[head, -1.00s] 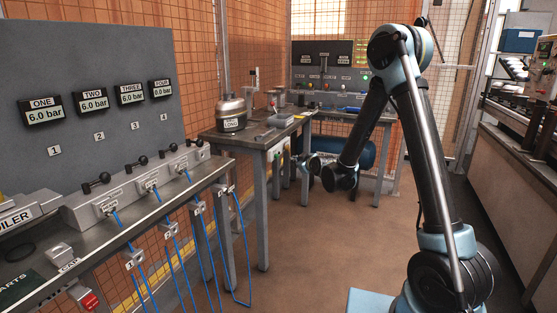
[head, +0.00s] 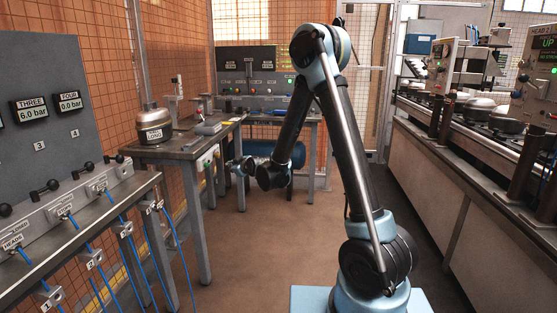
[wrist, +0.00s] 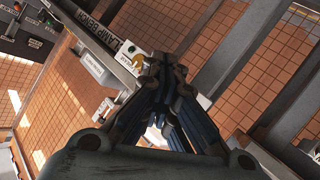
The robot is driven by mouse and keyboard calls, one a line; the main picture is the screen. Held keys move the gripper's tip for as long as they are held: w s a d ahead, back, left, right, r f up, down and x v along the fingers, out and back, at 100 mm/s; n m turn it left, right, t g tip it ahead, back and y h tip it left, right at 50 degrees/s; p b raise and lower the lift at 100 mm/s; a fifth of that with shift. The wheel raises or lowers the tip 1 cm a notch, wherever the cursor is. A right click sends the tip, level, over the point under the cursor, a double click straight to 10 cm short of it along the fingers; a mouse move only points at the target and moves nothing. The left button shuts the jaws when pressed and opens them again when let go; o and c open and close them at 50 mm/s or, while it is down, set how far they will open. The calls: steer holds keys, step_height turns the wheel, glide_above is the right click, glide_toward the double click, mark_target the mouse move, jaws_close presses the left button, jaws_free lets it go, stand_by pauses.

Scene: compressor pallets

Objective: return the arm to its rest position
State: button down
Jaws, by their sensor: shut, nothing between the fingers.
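My arm (head: 340,130) stands at the right of centre in the head view. Its upper link rises to a bent elbow, and the forelink slopes down to the left. The wrist end (head: 272,174) hangs over open floor, in front of the blue tank and right of the bench with the pot. A bench edge marked CLAMP BENCH (wrist: 97,38) shows beyond the fingers.
A metal pot (head: 154,127) stands on the grey bench (head: 170,152) at the left. A valve bench with blue hoses (head: 110,205) is at the near left. A long counter (head: 445,185) with several pots runs along the right. The floor (head: 235,245) between is clear.

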steer(key=s+d+r+m+g+h, duration=0.15)
steer(key=s+d, duration=0.25)
steer(key=d, duration=0.6)
steer(key=s+d+r+m+g+h, duration=0.1)
steer(key=s+d+r+m+h, duration=0.3)
steer(key=d, duration=0.6)
steer(key=s+d+m+g+h, duration=0.1)
steer(key=s+d, duration=0.4)
steer(key=d, duration=0.6)
steer(key=s+d+f+m+g+h, duration=0.1)
steer(key=s+d+f+m, duration=0.1)
steer(key=s+d, duration=0.3)
steer(key=s+d+f+m+g+h, duration=0.1)
steer(key=s+d, duration=0.5)
steer(key=s, duration=0.7)
steer(key=s+d+f+m+g+h, duration=0.1)
steer(key=s+d+f+m+g, duration=0.2)
steer(key=s+d, duration=0.3)
steer(key=s+f+m, duration=0.1)
steer(key=s, duration=0.3)
steer(key=shift+w+f, duration=0.15)
steer(key=shift+w, duration=0.25)
